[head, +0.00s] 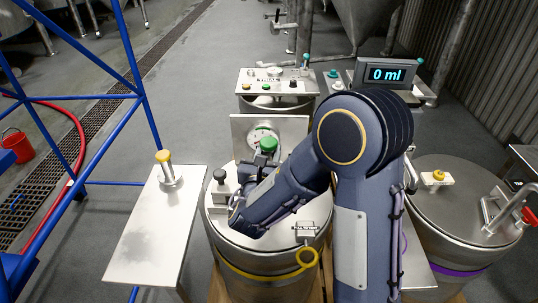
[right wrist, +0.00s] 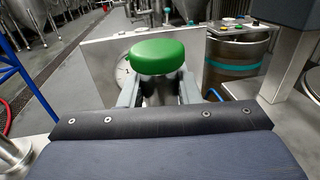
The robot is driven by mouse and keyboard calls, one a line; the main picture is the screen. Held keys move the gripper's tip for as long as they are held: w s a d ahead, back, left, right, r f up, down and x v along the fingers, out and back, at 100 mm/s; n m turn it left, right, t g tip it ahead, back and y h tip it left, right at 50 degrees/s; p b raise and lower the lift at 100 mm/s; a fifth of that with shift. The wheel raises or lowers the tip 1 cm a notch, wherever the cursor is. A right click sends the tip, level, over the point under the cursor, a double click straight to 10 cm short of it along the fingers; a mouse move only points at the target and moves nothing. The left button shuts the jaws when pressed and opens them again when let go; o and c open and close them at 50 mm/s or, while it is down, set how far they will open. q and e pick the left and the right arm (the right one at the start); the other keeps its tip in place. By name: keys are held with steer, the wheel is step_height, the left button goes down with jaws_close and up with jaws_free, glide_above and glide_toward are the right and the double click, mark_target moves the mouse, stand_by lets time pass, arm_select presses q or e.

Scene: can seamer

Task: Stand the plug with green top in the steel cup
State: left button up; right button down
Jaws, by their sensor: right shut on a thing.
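The plug with green top (head: 267,144) is above the middle steel drum, in front of an upright steel plate with a round dial. In the right wrist view its rounded green top (right wrist: 158,57) stands above my right gripper (right wrist: 159,92). The gripper's two grey fingers are shut on the plug's dark body below the top. In the head view my right arm hides most of the gripper. The plug's lower end is hidden. A small steel holder (head: 168,178) with a yellow-topped piece (head: 163,156) stands on the left table; I cannot tell whether it is the steel cup. My left gripper is out of view.
The left steel table (head: 145,235) is mostly bare. A black-topped piece (head: 220,176) stands on the middle drum (head: 265,262), left of my arm. A right drum (head: 452,225) carries a yellow knob. A display (head: 385,75) reads 0 ml. Blue scaffold bars (head: 130,45) rise at left.

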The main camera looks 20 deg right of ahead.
steer(key=shift+f+b, duration=1.9)
steer(key=shift+f, duration=1.05)
steer(key=shift+f+b, duration=0.65)
steer(key=c, duration=1)
jaws_free()
steer(key=shift+r, duration=0.1)
